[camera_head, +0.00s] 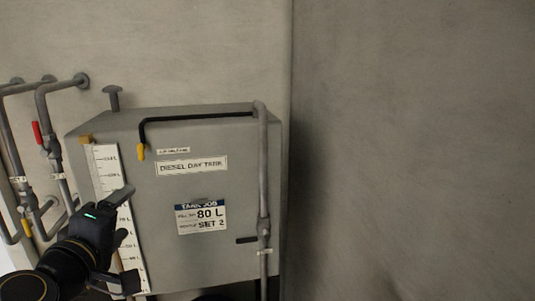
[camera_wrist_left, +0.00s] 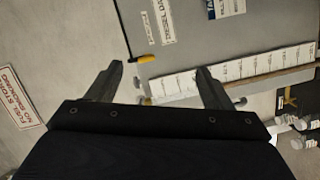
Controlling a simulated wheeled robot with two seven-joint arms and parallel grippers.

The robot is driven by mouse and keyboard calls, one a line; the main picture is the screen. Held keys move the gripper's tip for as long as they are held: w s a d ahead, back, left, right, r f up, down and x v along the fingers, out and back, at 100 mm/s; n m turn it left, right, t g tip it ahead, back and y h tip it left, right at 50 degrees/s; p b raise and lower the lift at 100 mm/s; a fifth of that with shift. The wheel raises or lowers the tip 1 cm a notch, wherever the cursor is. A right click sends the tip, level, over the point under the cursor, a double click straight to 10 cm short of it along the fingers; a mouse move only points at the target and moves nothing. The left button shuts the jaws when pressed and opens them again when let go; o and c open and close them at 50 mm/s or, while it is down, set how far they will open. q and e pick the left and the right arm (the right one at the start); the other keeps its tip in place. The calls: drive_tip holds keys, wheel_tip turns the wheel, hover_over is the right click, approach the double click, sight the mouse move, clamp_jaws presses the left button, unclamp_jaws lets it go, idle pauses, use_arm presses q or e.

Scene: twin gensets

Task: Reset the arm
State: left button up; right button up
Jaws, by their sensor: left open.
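My left gripper (camera_head: 127,232) comes in from the lower left in the head view, in front of the left part of the grey diesel day tank (camera_head: 215,250). In the left wrist view its two fingers (camera_wrist_left: 155,83) are spread apart with nothing between them. The tank's white level scale (camera_wrist_left: 185,85) shows beyond the fingertips. In the head view the scale (camera_head: 104,165) is partly hidden behind the gripper. My right gripper is in neither view.
Grey pipes (camera_head: 45,120) with a red-handled valve (camera_head: 37,132) stand left of the tank. A yellow-handled lever (camera_head: 141,152) and a dark pipe are on the tank's front. A plain wall (camera_head: 420,150) fills the right side. A fuel storage sign (camera_wrist_left: 18,95) shows in the wrist view.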

use_arm(q)
drive_tip(key=s+d+f+m+g+h, duration=0.1)
drive_tip(key=s+d+f+m+g, duration=0.1)
drive_tip(key=s+f+m+g, duration=0.3)
drive_tip(key=s+d+f+m+g+h, duration=0.2)
drive_tip(key=s+f+m+g, duration=0.4)
drive_tip(key=s+f, duration=0.8)
wheel_tip(320, 180, down, 5)
drive_tip(key=shift+s+d+r+m+g, duration=0.2)
drive_tip(key=shift+s+d+m+g, duration=0.1)
drive_tip(key=shift+d+m, duration=0.35)
